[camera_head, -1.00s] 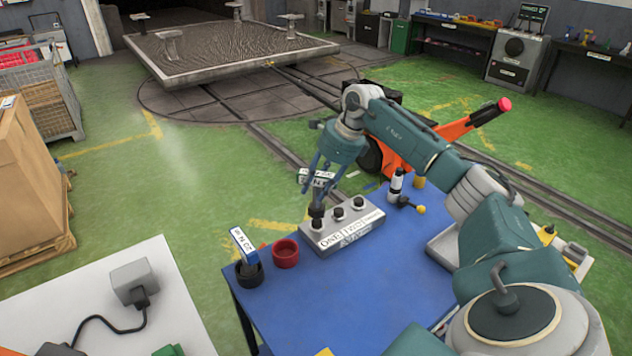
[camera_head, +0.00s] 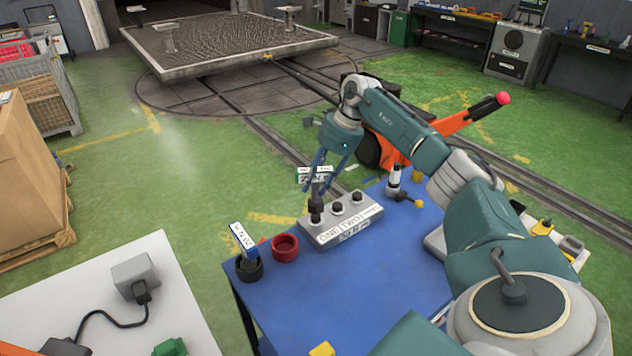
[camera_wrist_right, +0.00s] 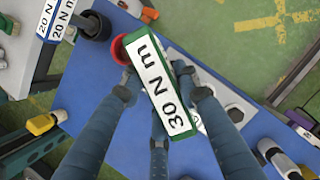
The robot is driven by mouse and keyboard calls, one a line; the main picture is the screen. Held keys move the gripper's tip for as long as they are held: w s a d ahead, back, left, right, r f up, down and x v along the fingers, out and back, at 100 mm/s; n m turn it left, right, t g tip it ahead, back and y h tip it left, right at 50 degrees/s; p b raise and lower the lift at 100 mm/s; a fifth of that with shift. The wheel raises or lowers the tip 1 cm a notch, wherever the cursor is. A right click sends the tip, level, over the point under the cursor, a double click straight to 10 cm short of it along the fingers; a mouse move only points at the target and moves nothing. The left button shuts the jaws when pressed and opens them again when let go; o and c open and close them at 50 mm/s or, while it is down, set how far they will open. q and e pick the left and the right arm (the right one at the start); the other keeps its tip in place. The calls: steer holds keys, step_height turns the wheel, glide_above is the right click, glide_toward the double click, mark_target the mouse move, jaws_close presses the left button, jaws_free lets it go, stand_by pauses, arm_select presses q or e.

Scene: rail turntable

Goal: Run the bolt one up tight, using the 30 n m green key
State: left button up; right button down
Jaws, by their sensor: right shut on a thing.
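My right gripper (camera_head: 318,180) is shut on the green key, whose white 30 N m label (camera_wrist_right: 172,88) and green edge fill the middle of the right wrist view. In the head view the key (camera_head: 315,172) stands roughly upright above the left end of the grey bolt block (camera_head: 345,226). Its dark lower end (camera_head: 316,208) is at the bolt over the label ONE. Whether it is fully seated on the bolt head, which is hidden, I cannot tell. Two other dark bolts (camera_head: 337,208) stand in the block to the right. My left gripper is not in view.
On the blue table (camera_head: 330,300), a red cup (camera_head: 285,248) is empty, and a black cup (camera_head: 249,270) holds the blue 20 N m key (camera_head: 242,241). The table front is mostly clear.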

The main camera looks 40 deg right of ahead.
mark_target(318, 188)
steer(key=shift+f+b, duration=1.15)
steer(key=shift+f, duration=0.85)
stand_by(0.8)
stand_by(0.4)
steer(key=m+t+p, duration=0.1)
steer(key=m, duration=0.2)
steer(key=shift+r+h, duration=0.1)
steer(key=shift+h, duration=0.3)
steer(key=shift+w+a+m+h+p, duration=0.1)
steer(key=shift+m+h+p, duration=0.4)
steer(key=shift+m, duration=0.5)
